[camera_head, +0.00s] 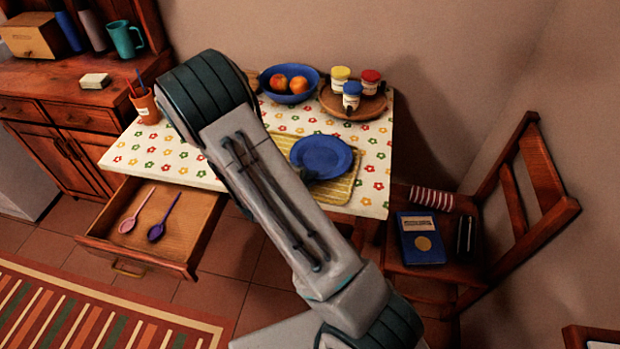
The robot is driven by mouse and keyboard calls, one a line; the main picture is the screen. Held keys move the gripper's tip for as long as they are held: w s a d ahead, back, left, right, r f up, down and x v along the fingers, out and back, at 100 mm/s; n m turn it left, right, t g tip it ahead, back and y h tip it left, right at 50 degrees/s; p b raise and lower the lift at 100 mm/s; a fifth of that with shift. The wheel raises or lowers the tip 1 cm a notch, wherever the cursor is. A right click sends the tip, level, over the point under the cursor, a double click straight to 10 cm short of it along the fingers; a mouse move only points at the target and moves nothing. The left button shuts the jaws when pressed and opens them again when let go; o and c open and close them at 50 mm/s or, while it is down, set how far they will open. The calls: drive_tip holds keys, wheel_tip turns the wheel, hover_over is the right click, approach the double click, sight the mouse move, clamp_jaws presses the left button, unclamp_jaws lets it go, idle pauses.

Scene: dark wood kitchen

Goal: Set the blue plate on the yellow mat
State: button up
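The blue plate (322,154) is over the yellow striped mat (340,190) on the table. The mat shows around the plate's front and right side, and the plate covers its middle. I cannot tell whether the plate rests on the mat or is held just above it. A small dark part of my gripper (308,175) shows at the plate's lower left rim, beside my arm. Most of the gripper is hidden behind my arm, so whether its fingers grip the rim does not show.
A blue bowl (277,94) with fruit and a round wooden tray (332,106) with several jars stand at the table's back. An open drawer (183,232) holds two spoons. A chair (470,285) with a blue book (420,247) stands at right.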

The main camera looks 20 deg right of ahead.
drive_tip(key=shift+s+a+r, duration=0.15)
drive_tip(key=shift+a+r, duration=0.15)
drive_tip(key=shift+a, duration=0.1)
drive_tip(key=v, duration=1)
drive_tip(key=s+d+r+m+g+y, duration=0.25)
drive_tip(key=s+r+m, duration=0.25)
drive_tip(key=m, duration=0.6)
drive_tip(key=s+d+r+m+g+y, duration=0.15)
drive_tip(key=s+r+m+g, duration=0.25)
drive_tip(key=m, duration=0.7)
drive_tip(key=s+a+r+m+t+y, duration=0.1)
drive_tip(key=s+r+m+y, duration=0.2)
drive_tip(key=m, duration=0.8)
drive_tip(key=s+a+r+m+t+y, duration=0.2)
drive_tip(key=r+m, duration=0.4)
drive_tip(key=m, duration=0.5)
drive_tip(key=s+y, duration=0.1)
drive_tip(key=y, duration=0.1)
drive_tip(key=shift+s+a+y+p, duration=0.15)
drive_tip(key=shift+s+y+p, duration=0.15)
drive_tip(key=shift+s+p, duration=0.1)
drive_tip(key=shift+w, duration=0.1)
